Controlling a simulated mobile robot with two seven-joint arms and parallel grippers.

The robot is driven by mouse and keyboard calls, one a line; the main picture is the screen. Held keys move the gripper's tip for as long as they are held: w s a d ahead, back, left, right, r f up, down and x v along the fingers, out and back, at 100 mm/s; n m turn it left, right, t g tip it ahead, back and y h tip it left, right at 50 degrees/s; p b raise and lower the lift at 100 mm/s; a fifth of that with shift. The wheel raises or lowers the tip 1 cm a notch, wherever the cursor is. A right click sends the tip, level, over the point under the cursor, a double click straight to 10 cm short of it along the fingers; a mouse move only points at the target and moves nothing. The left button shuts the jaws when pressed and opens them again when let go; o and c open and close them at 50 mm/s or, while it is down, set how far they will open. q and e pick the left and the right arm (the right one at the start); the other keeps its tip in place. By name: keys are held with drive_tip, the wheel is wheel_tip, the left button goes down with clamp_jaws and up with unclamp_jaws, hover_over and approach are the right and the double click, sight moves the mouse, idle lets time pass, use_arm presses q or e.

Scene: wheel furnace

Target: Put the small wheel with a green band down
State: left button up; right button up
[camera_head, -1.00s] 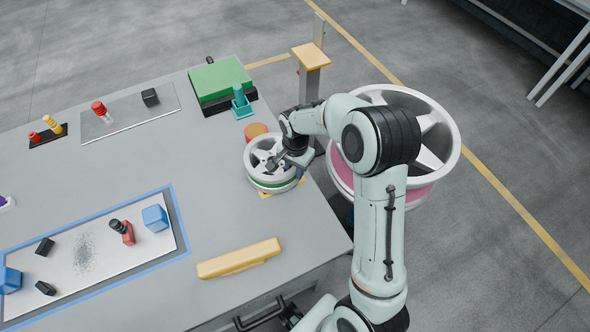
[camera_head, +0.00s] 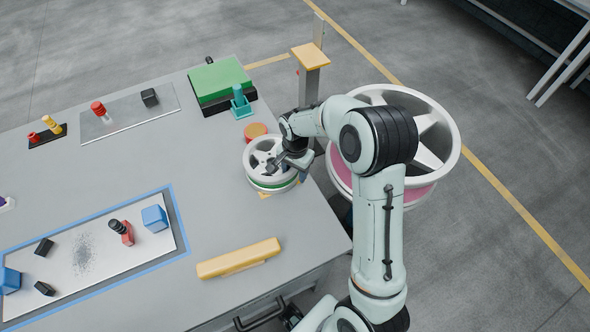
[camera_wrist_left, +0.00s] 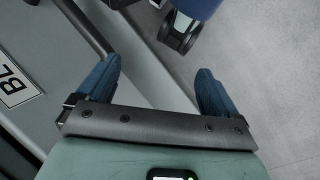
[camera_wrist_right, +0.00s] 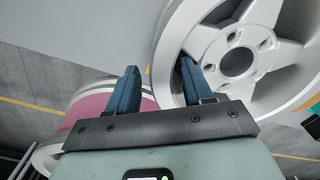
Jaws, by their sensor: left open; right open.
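The small wheel with a green band (camera_head: 258,160) lies flat near the table's right edge, its pale spokes up and the green band low on its side. A yellow-orange pad (camera_head: 265,195) shows at its front edge. My right gripper (camera_head: 297,165) is at the wheel's right rim. In the right wrist view the wheel (camera_wrist_right: 285,50) is close, and my open right fingers (camera_wrist_right: 158,82) stand on either side of its rim. My left gripper (camera_wrist_left: 157,85) is open and empty beside the table's side.
A large wheel with a pink band (camera_head: 440,135) stands right of the table. An orange-red round piece (camera_head: 255,130) is just behind the small wheel. A green-topped block (camera_head: 218,80), a teal holder (camera_head: 240,103) and a yellow bar (camera_head: 238,258) lie on the table. Clear tabletop is left of the wheel.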

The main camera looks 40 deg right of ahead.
wheel_tip(320, 180, up, 12)
drive_tip(key=p, duration=0.1)
drive_tip(key=shift+r, duration=0.15)
idle(0.7)
